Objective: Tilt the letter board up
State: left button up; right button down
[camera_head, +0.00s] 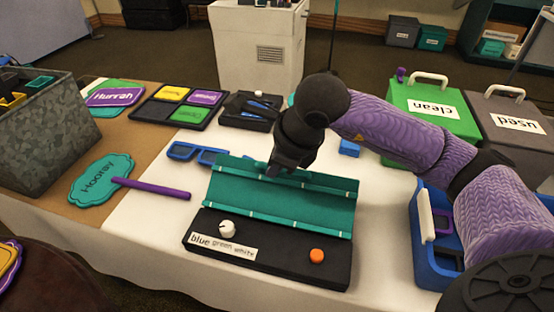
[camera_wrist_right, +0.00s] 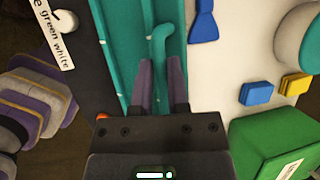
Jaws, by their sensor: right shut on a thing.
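The letter board is a teal panel (camera_head: 280,205) with ledges and small white marks, behind a black base (camera_head: 285,272) on the table. The base carries a white knob (camera_head: 227,228), an orange button (camera_head: 317,256) and a "blue green white" label (camera_head: 222,245). My right gripper (camera_head: 278,170) is at the panel's far edge. In the right wrist view, its fingers (camera_wrist_right: 163,78) are shut on a teal hooked handle (camera_wrist_right: 161,38) of the board. The gripper partly hides that edge in the head view. I cannot tell the panel's exact tilt. My left gripper is out of view.
Blue glasses (camera_head: 197,152) lie behind the board. A "Hooray" paddle (camera_head: 103,180) with a purple stick lies left. A blue tray (camera_head: 430,245), a green "clean" box (camera_head: 425,115) and a grey "used" box (camera_head: 510,130) stand right.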

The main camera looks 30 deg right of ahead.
jog(key=c, duration=0.9)
grip_release()
jog(key=shift+s+a+f, duration=0.25)
jog(key=shift+s+a, duration=0.1)
jog(key=shift+a, duration=0.05)
jog(key=shift+o, duration=1.2)
jog(key=shift+a+r, duration=0.1)
jog(key=shift+a, duration=0.05)
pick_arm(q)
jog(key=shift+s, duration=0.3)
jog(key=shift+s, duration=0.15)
pick_arm(e)
jog(key=shift+r, duration=0.15)
pick_arm(q)
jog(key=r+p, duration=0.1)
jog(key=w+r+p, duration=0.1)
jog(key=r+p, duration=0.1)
jog(key=p, duration=0.1)
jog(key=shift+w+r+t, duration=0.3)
pick_arm(e)
jog(key=v, duration=0.9)
jog(key=shift+r, duration=0.35)
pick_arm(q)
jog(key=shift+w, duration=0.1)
pick_arm(e)
jog(key=shift+s+d, duration=0.1)
jog(key=shift+d, duration=0.15)
